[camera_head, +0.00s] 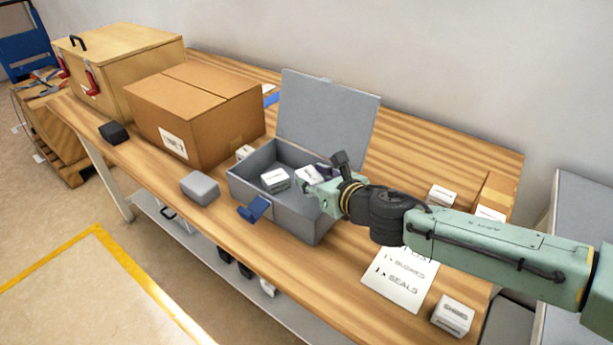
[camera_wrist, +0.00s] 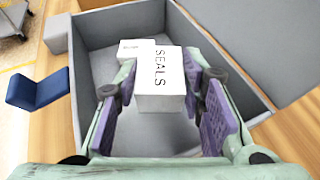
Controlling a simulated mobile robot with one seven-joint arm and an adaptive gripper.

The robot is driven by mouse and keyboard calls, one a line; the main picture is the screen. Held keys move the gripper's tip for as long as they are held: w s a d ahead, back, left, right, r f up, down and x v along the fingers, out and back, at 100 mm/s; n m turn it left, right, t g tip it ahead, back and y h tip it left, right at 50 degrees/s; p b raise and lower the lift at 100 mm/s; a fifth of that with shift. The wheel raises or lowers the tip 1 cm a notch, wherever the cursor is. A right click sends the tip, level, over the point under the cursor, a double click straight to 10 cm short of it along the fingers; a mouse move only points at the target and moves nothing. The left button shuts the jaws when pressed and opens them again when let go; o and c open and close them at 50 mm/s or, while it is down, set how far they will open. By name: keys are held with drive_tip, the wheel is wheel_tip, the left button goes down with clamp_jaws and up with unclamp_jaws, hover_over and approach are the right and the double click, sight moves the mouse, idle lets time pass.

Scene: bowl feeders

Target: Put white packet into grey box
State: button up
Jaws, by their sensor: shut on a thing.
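The grey box (camera_head: 274,213) stands on the wooden bench with its lid (camera_head: 328,115) raised at the back. It also shows in the wrist view (camera_wrist: 88,95). My gripper (camera_wrist: 160,92) is over the open box and shut on a white packet marked SEALS (camera_wrist: 160,78), held between its purple finger pads. In the head view this held packet (camera_head: 309,174) is partly hidden by my gripper. A second white packet (camera_head: 275,180) lies inside the box; it shows behind the held one in the wrist view (camera_wrist: 133,47). I cannot tell whether the held packet touches the floor of the box.
A blue latch (camera_head: 256,209) sticks out at the box's front. A grey block (camera_head: 200,188) and a large cardboard box (camera_head: 194,115) stand to the left. White packets (camera_head: 441,195) (camera_head: 453,316) and a printed sheet (camera_head: 400,278) lie to the right.

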drive_tip(key=shift+d, duration=0.1)
drive_tip(key=shift+s, duration=0.1)
drive_tip(key=shift+f+b, duration=0.55)
drive_tip(key=shift+f, duration=0.05)
drive_tip(key=o, duration=1.3)
drive_tip(key=shift+c, duration=0.2)
